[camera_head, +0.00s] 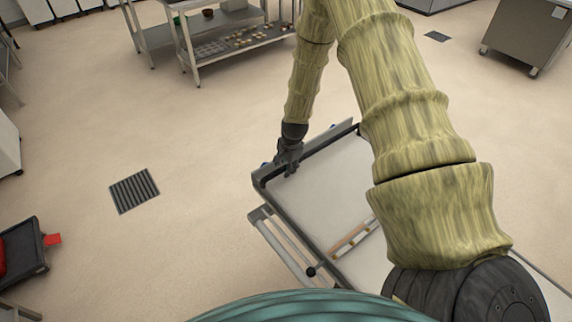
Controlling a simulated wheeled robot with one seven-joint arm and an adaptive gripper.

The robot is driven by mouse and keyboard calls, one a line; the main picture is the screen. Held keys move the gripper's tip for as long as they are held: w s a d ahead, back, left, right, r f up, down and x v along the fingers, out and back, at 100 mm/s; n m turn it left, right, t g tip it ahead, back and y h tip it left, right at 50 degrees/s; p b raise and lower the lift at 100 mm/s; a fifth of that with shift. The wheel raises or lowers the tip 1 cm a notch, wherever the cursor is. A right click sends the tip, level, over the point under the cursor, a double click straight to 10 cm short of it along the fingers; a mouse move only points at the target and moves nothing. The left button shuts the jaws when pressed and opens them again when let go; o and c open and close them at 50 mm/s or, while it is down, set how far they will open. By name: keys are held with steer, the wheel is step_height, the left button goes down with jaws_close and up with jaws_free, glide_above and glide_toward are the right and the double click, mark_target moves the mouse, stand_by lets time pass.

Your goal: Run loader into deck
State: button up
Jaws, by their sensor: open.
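The loader (345,180) is a pale flat bed in a grey metal frame, low in front of me, partly hidden behind my arm. A front rail runs along its left end. My gripper (289,167) is dark and points down at this rail, near the far left corner of the bed. The jaws look to be around or right over the rail; I cannot tell if they touch it. They are open. A wooden strip lies across the near part of the bed. No deck oven can be made out in this view.
A steel table (235,40) with trays on its lower shelf stands at the back. A floor drain grate (134,190) lies on the left. A dark cart (22,250) with red items is at lower left. A steel cabinet (528,38) is at upper right. Open floor lies left of the loader.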

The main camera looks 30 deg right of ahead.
steer(key=shift+f, duration=0.1)
jaws_close()
stand_by(0.3)
